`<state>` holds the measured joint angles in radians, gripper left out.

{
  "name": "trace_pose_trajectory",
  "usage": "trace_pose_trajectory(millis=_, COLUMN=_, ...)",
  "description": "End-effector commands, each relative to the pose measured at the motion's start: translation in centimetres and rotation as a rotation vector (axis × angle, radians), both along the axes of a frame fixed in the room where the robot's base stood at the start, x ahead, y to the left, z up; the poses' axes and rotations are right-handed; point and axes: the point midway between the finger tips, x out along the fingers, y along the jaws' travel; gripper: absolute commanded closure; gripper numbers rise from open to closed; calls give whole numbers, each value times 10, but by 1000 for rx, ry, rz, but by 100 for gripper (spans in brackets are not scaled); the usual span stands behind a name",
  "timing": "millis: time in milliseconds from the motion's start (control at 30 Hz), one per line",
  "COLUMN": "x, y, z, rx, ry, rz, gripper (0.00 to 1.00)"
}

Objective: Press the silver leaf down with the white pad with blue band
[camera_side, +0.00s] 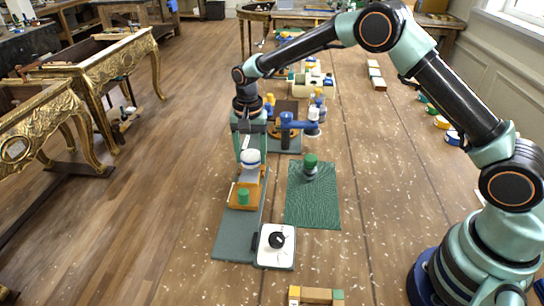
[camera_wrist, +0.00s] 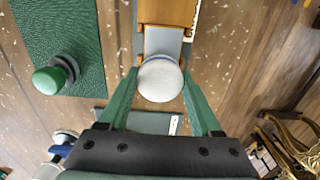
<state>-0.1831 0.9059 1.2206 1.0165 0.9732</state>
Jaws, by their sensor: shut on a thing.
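My gripper (camera_side: 250,149) points down, its green fingers shut on the white pad with blue band (camera_side: 250,157). The pad is upright. In the wrist view, the pad's round white top (camera_wrist: 160,80) sits between the fingers (camera_wrist: 159,76), with a blue edge showing. Below it in the side view is an orange wooden block (camera_side: 240,203) on a long grey board (camera_side: 232,233). A pale grey patch (camera_wrist: 163,42) beside the block in the wrist view may be the silver leaf; the pad hides part of it. I cannot tell whether the pad touches it.
A green-topped thing (camera_side: 310,162) stands on a green mat (camera_side: 314,210) to the right. A white square device with a black knob (camera_side: 276,244) is at the board's near end. Blue fixtures (camera_side: 290,121) stand behind.

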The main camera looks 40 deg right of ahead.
Motion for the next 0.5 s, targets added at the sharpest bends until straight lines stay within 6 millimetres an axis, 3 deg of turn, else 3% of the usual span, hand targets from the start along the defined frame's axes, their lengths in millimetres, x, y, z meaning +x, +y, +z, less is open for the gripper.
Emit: trace_pose_trajectory(millis=500, x=0, y=1, z=32, rx=1, ry=-2, rz=0, gripper=79)
